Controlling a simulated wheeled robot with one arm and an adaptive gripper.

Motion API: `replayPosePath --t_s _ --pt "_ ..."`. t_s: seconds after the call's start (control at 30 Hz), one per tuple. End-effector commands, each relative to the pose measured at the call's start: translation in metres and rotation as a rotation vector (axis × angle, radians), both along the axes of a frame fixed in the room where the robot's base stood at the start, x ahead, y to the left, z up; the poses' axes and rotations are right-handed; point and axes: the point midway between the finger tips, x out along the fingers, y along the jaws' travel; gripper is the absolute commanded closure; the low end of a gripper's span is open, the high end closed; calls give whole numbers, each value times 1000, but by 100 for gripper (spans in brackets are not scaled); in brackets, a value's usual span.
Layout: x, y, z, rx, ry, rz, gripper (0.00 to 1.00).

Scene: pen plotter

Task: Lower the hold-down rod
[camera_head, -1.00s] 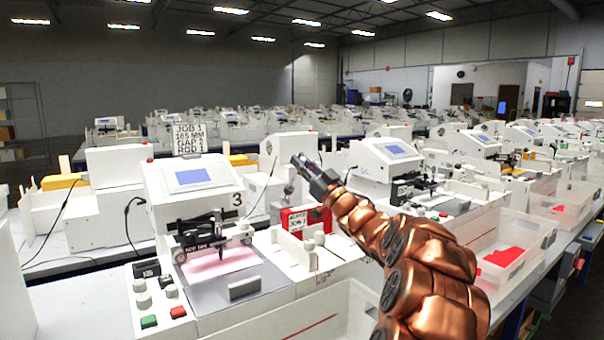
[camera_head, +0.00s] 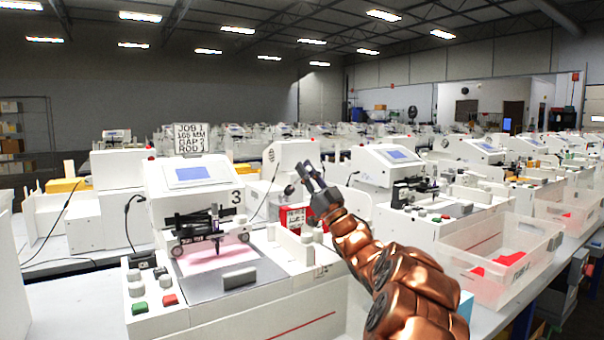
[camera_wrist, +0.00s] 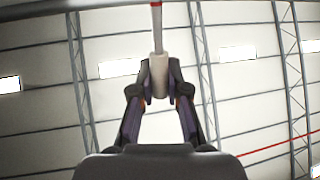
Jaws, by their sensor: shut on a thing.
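The plotter numbered 3 (camera_head: 192,190) stands at the left in the head view, with pink paper (camera_head: 195,262) on its bed. A dark bar with rollers at its ends, which looks like the hold-down rod (camera_head: 190,243), lies across the front of the machine just above the paper. Its exact height over the paper is hard to tell. A pen carriage (camera_head: 216,225) stands in front of it. My gripper (camera_head: 308,172) points upward, right of this machine and apart from the rod. The wrist view shows my gripper (camera_wrist: 159,96) shut on a pale cylinder (camera_wrist: 159,68) with a thin stem.
A control panel with green and red buttons (camera_head: 168,300) is at the bed's front left. A grey block (camera_head: 239,278) sits on the bed's front. Another plotter (camera_head: 388,165) and clear bins (camera_head: 500,255) are to the right.

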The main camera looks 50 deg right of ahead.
Motion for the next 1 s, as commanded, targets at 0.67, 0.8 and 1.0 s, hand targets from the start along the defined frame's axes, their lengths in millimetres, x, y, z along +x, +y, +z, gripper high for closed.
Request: replayPosePath --t_s 0.67,0.8,1.0 --pt "1 1 0 1 1 1 59" --pt "0 0 -1 1 1 1 59" --pt "-13 -2 -15 7 3 -1 59"
